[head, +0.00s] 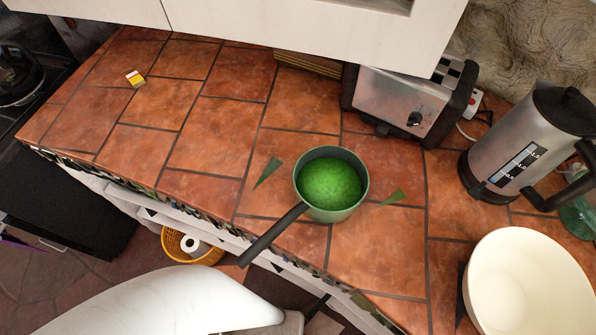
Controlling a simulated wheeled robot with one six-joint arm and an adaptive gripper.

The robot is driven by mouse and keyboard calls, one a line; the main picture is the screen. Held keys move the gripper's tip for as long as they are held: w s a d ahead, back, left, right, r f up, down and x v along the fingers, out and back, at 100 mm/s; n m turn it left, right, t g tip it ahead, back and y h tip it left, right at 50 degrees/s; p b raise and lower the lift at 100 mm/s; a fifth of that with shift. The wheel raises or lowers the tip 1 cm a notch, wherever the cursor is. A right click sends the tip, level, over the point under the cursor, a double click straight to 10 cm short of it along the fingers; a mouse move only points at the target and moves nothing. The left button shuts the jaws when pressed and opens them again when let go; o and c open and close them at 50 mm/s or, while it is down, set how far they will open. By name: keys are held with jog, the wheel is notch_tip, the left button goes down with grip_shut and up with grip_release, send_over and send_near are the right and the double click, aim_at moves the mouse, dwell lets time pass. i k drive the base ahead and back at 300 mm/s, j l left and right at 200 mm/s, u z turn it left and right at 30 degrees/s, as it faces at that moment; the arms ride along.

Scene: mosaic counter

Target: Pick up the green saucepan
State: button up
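The green saucepan (332,208) stands upright on the terracotta-tiled counter, near its front edge, in the middle of the head view. Its inside is bright green. Its dark handle (272,235) points down and to the left, reaching out past the counter's front edge. A white curved part of my arm shows at the bottom left, below the handle and apart from the pan. My gripper is not in view.
A toaster (398,103) stands behind the pan. A kettle (519,140) and a cream bowl (525,285) are to the right. Two dark green triangular pieces flank the pan (267,172) (394,198). A small yellow-and-white box (135,79) lies far left. Counter left of the pan is mostly clear.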

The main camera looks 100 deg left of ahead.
aim_at(330, 181)
jog(key=j+u, duration=0.15)
jog(key=u, duration=1.45)
jog(key=z, duration=0.45)
jog(key=j+z, duration=0.1)
jog(key=z, duration=0.4)
jog(key=k+z, duration=0.1)
jog(key=z, duration=0.8)
jog(key=i, duration=0.15)
jog(key=u, duration=1.85)
